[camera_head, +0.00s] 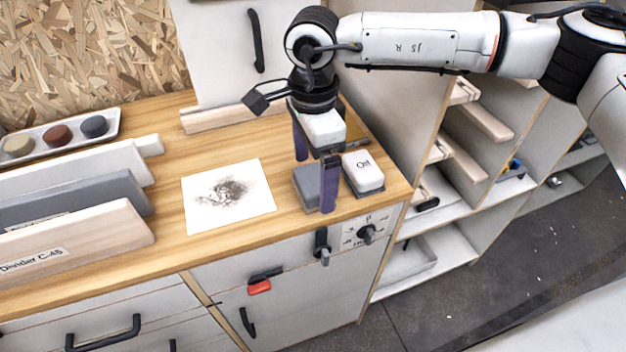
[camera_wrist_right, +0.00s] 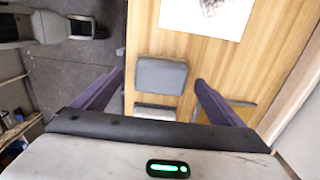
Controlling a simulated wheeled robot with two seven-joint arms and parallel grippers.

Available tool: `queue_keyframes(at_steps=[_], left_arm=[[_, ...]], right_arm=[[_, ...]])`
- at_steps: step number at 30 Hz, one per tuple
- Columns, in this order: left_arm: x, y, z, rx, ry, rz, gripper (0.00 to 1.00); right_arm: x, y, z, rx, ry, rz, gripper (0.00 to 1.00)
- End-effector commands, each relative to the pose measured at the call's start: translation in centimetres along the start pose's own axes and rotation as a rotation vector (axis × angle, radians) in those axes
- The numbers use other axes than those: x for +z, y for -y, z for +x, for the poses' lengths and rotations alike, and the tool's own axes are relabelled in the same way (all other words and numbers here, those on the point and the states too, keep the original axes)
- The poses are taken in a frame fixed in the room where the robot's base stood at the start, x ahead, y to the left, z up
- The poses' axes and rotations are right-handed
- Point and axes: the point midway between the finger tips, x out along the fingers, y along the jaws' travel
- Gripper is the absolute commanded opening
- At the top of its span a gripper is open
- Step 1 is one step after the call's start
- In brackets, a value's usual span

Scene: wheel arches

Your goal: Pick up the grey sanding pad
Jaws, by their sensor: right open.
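The grey sanding pad (camera_head: 307,184) lies on the wooden worktop near its right front corner. My right gripper (camera_head: 315,184) is above it, pointing down, with its purple fingers apart and empty. One finger hides part of the pad in the head view. In the right wrist view the pad (camera_wrist_right: 161,76) shows whole, between the two fingertips (camera_wrist_right: 160,77) in the picture. I cannot tell how high the fingertips are above it. My left gripper is not in view.
A white block with dark lettering (camera_head: 363,173) lies close to the right of the pad. A smudged paper sheet (camera_head: 229,195) lies to the left. Upright divider boards (camera_head: 75,235) and a tray of round pieces (camera_head: 60,137) are further left. Open shelves (camera_head: 470,190) stand right.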

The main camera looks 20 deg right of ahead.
Motion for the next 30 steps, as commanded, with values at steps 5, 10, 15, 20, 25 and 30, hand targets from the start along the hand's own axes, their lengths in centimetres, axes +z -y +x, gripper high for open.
queue_keyframes(at_steps=[5,10,15,20,25,30], left_arm=[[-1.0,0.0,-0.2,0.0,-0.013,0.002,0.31],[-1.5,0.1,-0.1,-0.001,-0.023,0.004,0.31],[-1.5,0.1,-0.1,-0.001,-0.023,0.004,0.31],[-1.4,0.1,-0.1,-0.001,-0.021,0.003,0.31],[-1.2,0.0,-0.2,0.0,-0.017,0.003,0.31],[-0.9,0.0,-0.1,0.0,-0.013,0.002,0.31]], right_arm=[[0.0,0.0,1.9,0.001,0.0,0.001,0.92],[0.0,0.0,2.2,-0.001,0.0,0.001,0.92],[0.0,0.0,2.1,-0.001,0.001,0.001,0.79],[0.0,0.0,2.1,-0.001,0.001,0.001,0.52],[0.0,0.0,2.1,-0.001,0.001,0.001,0.47],[0.1,0.1,1.5,-0.003,0.003,0.001,0.47]])
